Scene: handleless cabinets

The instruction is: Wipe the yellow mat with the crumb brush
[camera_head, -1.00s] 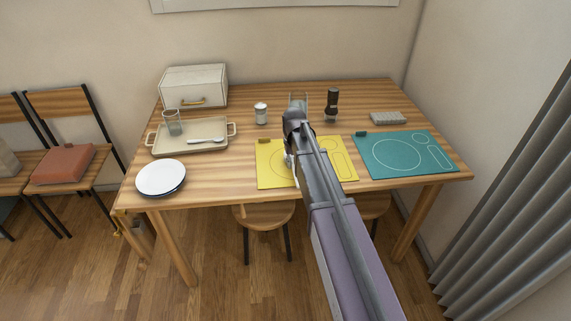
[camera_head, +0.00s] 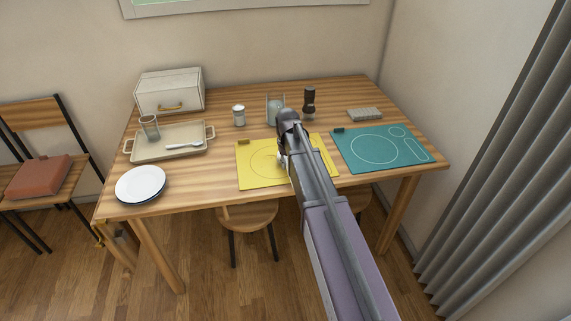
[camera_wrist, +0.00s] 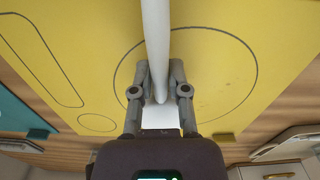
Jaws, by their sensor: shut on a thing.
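The yellow mat (camera_head: 258,178) lies flat on the wooden table, with place-setting outlines drawn on it. My arm covers part of its middle and right. In the wrist view the mat (camera_wrist: 225,35) fills most of the picture, with a large circle outline and a few faint specks. My gripper (camera_wrist: 160,82) is over the circle, shut on a long white piece, apparently the crumb brush (camera_wrist: 157,35). A white block shows between the fingers below it. I cannot tell whether the brush touches the mat. In the head view the held brush is mostly hidden by my arm.
A teal mat (camera_head: 378,162) lies to the right. A tray (camera_head: 150,157) with a glass and spoon, white plates (camera_head: 140,184) and a bread box (camera_head: 170,91) are on the left. A jar (camera_head: 239,116), clear holder (camera_head: 275,108), dark grinder (camera_head: 309,101) and grey block (camera_head: 364,114) stand behind.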

